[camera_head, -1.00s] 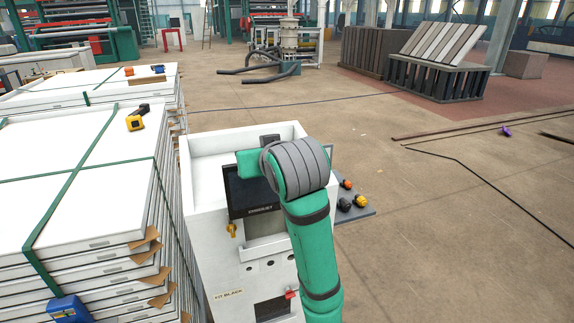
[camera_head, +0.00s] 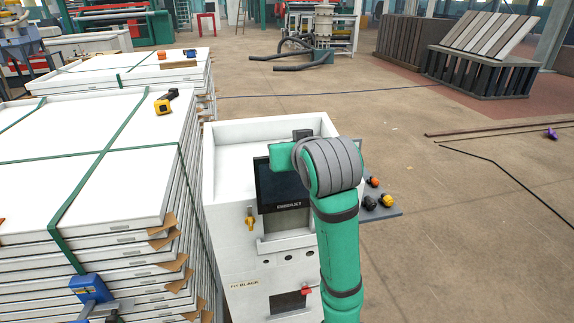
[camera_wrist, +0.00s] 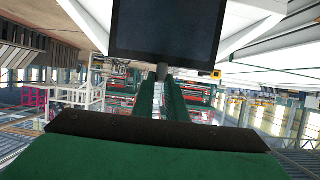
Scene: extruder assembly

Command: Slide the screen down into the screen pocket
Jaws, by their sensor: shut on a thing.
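The black screen (camera_head: 285,185) is in front of the upper face of the white cabinet in the head view. It fills the top middle of the wrist view (camera_wrist: 168,30). My gripper (camera_wrist: 163,78) is shut on the screen, at a grey piece by its edge; my green arm hides the grip in the head view. Below the screen, the cabinet front has a pale recess with a projecting ledge (camera_head: 287,245), which looks like the screen pocket. The screen's lower edge is above this ledge. Whether it touches the recess is unclear, as my arm covers the right side.
The white cabinet (camera_head: 228,215) has a yellow knob (camera_head: 251,222) left of the recess and a red part (camera_head: 306,290) lower down. Stacked white panels (camera_head: 110,190) stand close on the left. A grey shelf (camera_head: 394,212) with small knobs is at right. Open floor lies beyond.

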